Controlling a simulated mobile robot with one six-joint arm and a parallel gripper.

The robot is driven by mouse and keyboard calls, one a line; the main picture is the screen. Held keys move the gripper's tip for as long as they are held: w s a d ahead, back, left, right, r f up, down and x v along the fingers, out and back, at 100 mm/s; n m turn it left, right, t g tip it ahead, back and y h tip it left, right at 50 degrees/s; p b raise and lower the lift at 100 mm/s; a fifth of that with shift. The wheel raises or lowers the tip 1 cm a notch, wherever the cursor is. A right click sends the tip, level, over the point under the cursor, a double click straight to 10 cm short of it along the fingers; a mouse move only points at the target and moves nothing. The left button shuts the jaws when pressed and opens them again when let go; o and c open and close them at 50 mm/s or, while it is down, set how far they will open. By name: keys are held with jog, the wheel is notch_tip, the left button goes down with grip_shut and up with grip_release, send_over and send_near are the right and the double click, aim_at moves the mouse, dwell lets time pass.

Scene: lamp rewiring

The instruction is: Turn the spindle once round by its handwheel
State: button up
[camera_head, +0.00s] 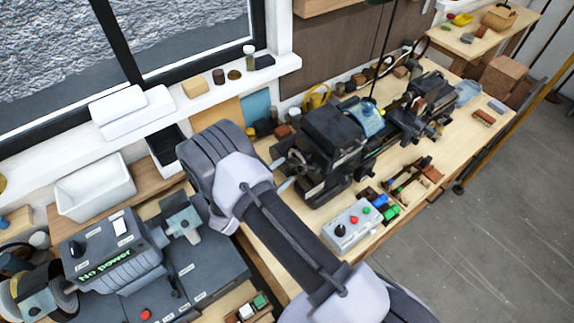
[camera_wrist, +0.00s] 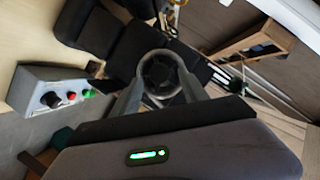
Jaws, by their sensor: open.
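The lathe's dark headstock (camera_head: 335,135) stands on the wooden bench, with the spindle handwheel (camera_head: 297,160) at its left end. In the wrist view the handwheel (camera_wrist: 160,73) is a round dark wheel with a grey rim, straight ahead of my gripper. My gripper (camera_head: 283,175) reaches in from the left at the handwheel and is open. In the wrist view its two fingers lie on either side of the wheel, with the wheel showing between their tips. I cannot tell whether the fingers touch the rim. The spindle itself is hidden inside the headstock.
A grey control box (camera_head: 352,226) with a black knob and red and green buttons sits in front of the lathe; it also shows in the wrist view (camera_wrist: 55,92). A grinder marked "No power" (camera_head: 105,260) stands at lower left. Several tools (camera_head: 408,180) lie on the bench front.

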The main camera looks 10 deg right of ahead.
jog(key=shift+x, duration=1.25)
jog(key=shift+c, duration=0.2)
grip_shut()
jog(key=shift+s+f+m+b, duration=0.1)
jog(key=shift+m+b, duration=0.2)
jog(key=shift+b, duration=0.15)
